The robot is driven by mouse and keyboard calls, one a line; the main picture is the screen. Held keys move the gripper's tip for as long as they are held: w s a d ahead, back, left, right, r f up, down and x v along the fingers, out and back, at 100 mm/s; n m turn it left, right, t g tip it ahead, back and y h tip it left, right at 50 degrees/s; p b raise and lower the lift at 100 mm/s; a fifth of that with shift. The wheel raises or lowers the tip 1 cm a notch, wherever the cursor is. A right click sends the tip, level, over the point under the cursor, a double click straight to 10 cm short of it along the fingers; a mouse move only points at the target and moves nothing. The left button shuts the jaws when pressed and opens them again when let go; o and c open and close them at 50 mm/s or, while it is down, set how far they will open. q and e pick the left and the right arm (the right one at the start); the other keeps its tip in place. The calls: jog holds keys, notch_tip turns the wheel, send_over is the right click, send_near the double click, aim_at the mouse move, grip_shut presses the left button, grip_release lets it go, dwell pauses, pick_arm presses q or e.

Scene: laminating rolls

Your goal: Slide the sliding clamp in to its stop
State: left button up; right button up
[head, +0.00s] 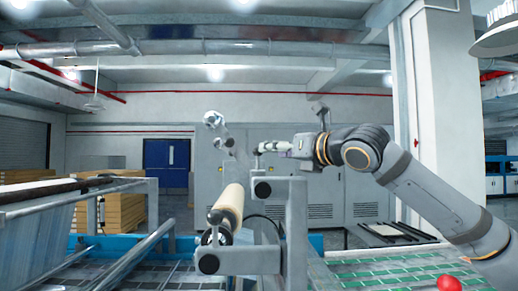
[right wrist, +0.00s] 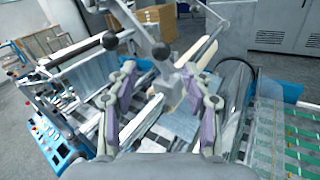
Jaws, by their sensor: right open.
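My right gripper (head: 262,148) reaches in from the right in the head view, above and behind the roll stand. In the right wrist view my right gripper (right wrist: 160,76) is open, its purple-padded fingers spread apart with nothing held between them. A cream roll (head: 230,204) lies on the machine below it. A dark ball-ended metal part (head: 215,217) is at the roll's near end. I cannot tell for sure which part is the sliding clamp. A bar with a dark ball knob (right wrist: 160,51) shows beyond the fingertips. My left gripper is not in view.
A grey upright frame (head: 297,230) with dark round knobs stands right of the roll. Metal rails (head: 150,241) run at the left. A green patterned sheet (head: 390,273) with a red knob (head: 449,283) in front lies at the lower right. The air around my right gripper looks clear.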

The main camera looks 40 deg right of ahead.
aim_at(258, 167)
jog(key=w+p, duration=0.1)
jog(key=w, duration=0.1)
jog(key=w+p, duration=0.2)
jog(key=w, duration=0.1)
jog(key=w+d+p, duration=0.1)
jog(key=w, duration=0.1)
jog(key=shift+w+d+r+p, duration=0.1)
jog(key=shift+w+r+p, duration=0.1)
jog(key=shift+p, duration=0.15)
jog(key=shift+w+f, duration=0.15)
jog(key=shift+w, duration=0.25)
jog(key=shift+f, duration=0.1)
jog(key=shift+c, duration=1.3)
grip_shut()
jog(key=shift+w, duration=0.15)
